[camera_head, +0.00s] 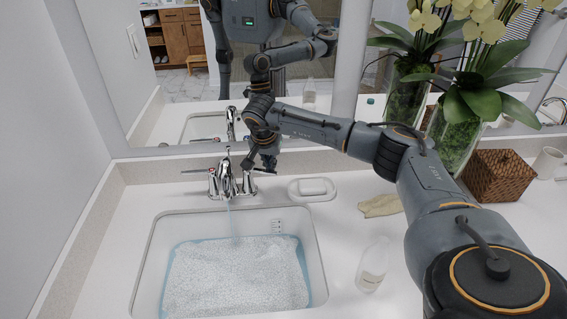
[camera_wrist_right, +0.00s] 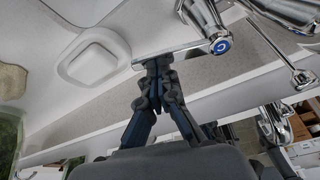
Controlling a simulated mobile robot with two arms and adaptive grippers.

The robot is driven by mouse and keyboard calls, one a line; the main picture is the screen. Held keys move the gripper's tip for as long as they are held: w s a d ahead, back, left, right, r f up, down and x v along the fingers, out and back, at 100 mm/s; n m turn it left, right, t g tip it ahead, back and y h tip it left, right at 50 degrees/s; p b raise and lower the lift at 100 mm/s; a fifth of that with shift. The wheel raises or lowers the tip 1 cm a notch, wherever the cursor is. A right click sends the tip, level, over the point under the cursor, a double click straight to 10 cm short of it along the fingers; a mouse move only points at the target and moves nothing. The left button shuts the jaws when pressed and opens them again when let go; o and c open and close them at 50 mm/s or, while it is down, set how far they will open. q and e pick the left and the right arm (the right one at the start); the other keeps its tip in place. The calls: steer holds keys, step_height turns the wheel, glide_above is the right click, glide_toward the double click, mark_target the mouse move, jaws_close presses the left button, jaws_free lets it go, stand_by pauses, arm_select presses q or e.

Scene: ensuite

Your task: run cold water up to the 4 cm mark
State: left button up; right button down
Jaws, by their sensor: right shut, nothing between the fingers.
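The white sink basin (camera_head: 148,262) holds clear bluish water (camera_head: 235,275) with a speckled surface. A small marked scale (camera_head: 278,227) is on its back wall, too small to read. The chrome faucet (camera_head: 228,180) stands behind the basin, and a thin stream (camera_head: 231,218) falls from its spout. My right gripper (camera_head: 262,168) is shut and empty at the right handle. In the right wrist view its closed fingertips (camera_wrist_right: 157,72) are at the outer end of the cold lever (camera_wrist_right: 180,54), which has a blue C cap (camera_wrist_right: 221,46); I cannot tell if they touch. My left gripper is not in view.
A soap dish (camera_head: 312,189) sits right of the faucet. A clear bottle (camera_head: 372,265), a beige cloth (camera_head: 381,205), a wicker box (camera_head: 498,175) and orchid vases (camera_head: 452,140) stand on the right counter. The mirror (camera_head: 175,100) rises close behind the faucet.

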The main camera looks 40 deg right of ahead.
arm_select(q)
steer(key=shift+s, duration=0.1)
